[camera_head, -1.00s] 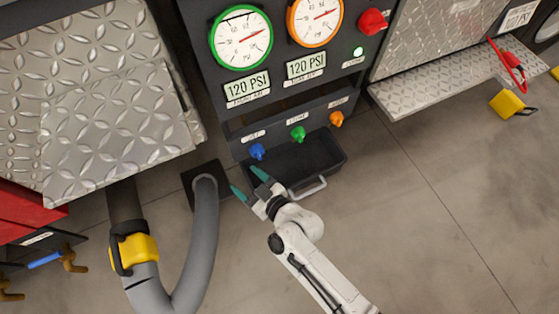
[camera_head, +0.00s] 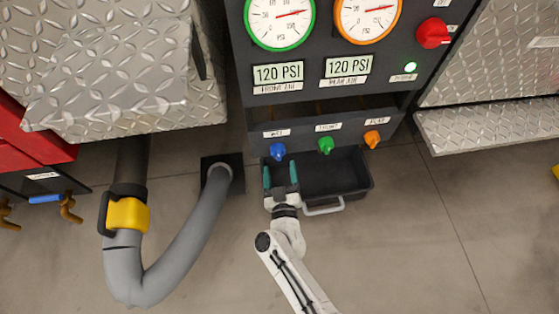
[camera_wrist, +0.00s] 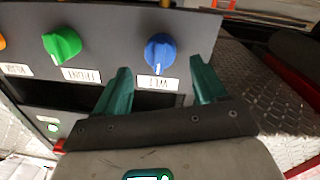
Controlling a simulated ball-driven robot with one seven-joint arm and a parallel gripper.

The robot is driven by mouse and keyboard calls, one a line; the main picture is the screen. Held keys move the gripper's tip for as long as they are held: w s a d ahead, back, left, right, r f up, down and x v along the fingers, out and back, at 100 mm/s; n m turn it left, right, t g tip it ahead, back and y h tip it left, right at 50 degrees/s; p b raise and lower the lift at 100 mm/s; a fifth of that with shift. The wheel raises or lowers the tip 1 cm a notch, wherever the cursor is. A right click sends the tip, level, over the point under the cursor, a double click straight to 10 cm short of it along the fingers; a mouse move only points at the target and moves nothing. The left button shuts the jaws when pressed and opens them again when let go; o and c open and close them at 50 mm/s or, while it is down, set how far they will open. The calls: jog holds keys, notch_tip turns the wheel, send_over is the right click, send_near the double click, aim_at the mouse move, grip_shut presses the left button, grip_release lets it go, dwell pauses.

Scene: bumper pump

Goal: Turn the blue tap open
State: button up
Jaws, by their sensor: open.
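A black bin (camera_head: 335,178) with a light handle is below the taps, close to my gripper. A thick grey hose (camera_head: 195,240) with a yellow collar (camera_head: 127,215) curves at the left. Two gauges and a red knob (camera_head: 433,33) are above.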

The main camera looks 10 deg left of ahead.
aim_at(278, 158)
jog(key=shift+b+x, duration=0.85)
jog(key=shift+x, duration=1.5)
jog(key=c, duration=1.1)
jog(key=shift+o, duration=0.2)
